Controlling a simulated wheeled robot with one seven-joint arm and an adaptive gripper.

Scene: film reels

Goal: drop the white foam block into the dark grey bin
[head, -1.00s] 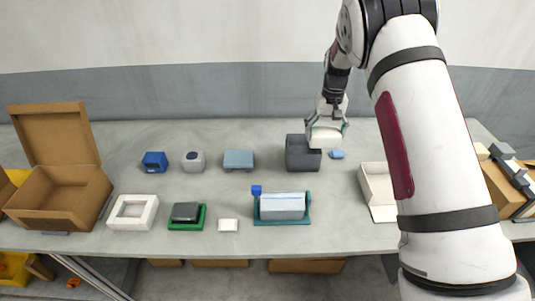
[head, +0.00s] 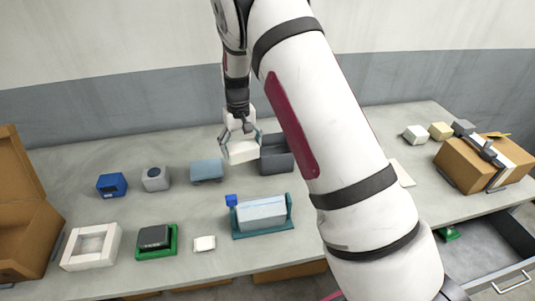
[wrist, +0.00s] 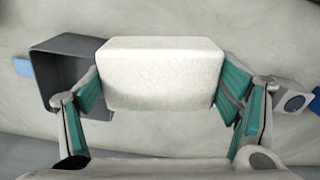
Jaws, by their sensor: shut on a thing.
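The white foam block (head: 243,152) is held between the fingers of my gripper (head: 241,143), which is shut on it. In the wrist view the block (wrist: 160,75) fills the middle, with a green-padded finger on each side. The dark grey bin (head: 279,163) stands on the table, open at the top. In the head view the block is at the bin's left, partly overlapping its left edge in the picture. In the wrist view the bin (wrist: 62,60) lies left of the block, its right part hidden behind the block and finger. The block's exact height is hard to tell.
A blue-grey block (head: 206,171), a grey block with a round mark (head: 155,178) and a blue box (head: 112,185) stand left of the bin. A teal holder (head: 262,232) is in front. My arm hides table to the right. Cardboard boxes stand at both ends.

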